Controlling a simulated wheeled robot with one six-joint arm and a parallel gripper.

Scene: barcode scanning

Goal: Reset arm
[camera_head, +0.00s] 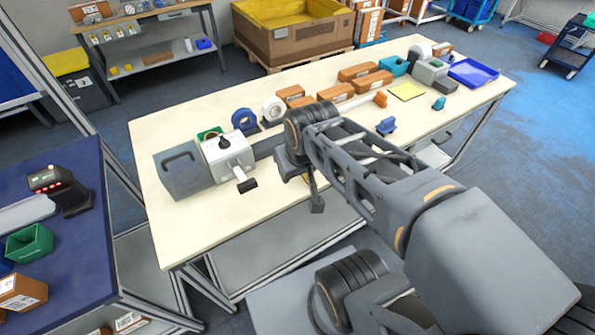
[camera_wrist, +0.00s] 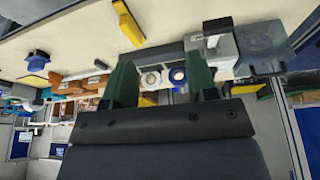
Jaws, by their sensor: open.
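My gripper (camera_wrist: 162,82) shows in the wrist view with its two green fingers apart and nothing held between them. In the head view my arm reaches from the lower right over the pale worktable (camera_head: 215,225). The gripper itself is not clearly visible there, mostly hidden by the arm. Beyond the fingers in the wrist view are a white tape roll (camera_wrist: 151,79) and a blue tape roll (camera_wrist: 178,75). In the head view the white roll (camera_head: 272,108) and the blue roll (camera_head: 244,121) stand on the table.
A grey-white machine (camera_head: 228,155) stands at the table's left end. Brown boxes (camera_head: 336,92), a yellow pad (camera_head: 407,91) and a blue tray (camera_head: 473,72) lie towards the right. A blue table (camera_head: 88,235) at left holds a dark device with red lights (camera_head: 62,190). The table's front left is clear.

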